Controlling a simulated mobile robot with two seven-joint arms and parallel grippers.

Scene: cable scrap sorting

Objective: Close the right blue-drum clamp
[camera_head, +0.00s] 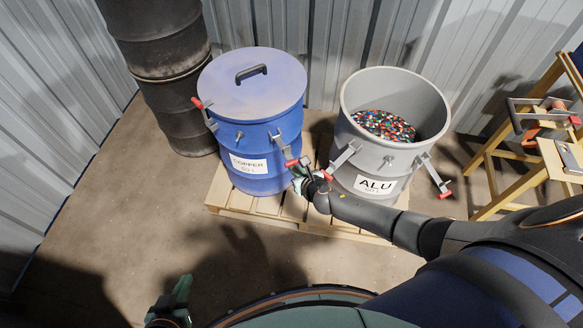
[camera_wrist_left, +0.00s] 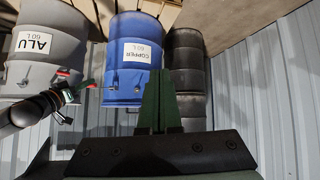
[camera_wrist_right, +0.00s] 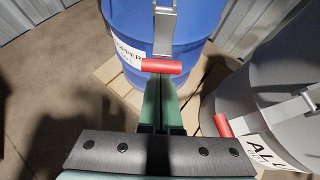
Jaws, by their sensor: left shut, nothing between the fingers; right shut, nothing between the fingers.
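The blue drum (camera_head: 262,133) labelled COPPER has its blue lid on and stands on a pallet. Its right clamp (camera_head: 283,146) is a metal lever with a red grip, sticking out from the drum's right side. In the right wrist view the red grip (camera_wrist_right: 162,66) lies across the fingertips of my right gripper (camera_wrist_right: 160,82); whether they touch I cannot tell. My right gripper, also in the head view (camera_head: 298,173), is shut and empty. My left gripper (camera_head: 184,281) is shut and empty, low over the floor, away from the drums. The blue drum's left clamp (camera_head: 204,113) has a red grip too.
A grey drum (camera_head: 394,160) labelled ALU, open and holding coloured scrap (camera_head: 384,125), stands right of the blue drum on the pallet (camera_head: 239,204). Its clamp levers stick out near my right forearm. Dark drums (camera_head: 182,107) stand behind left; a wooden stand (camera_head: 523,146) is at right.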

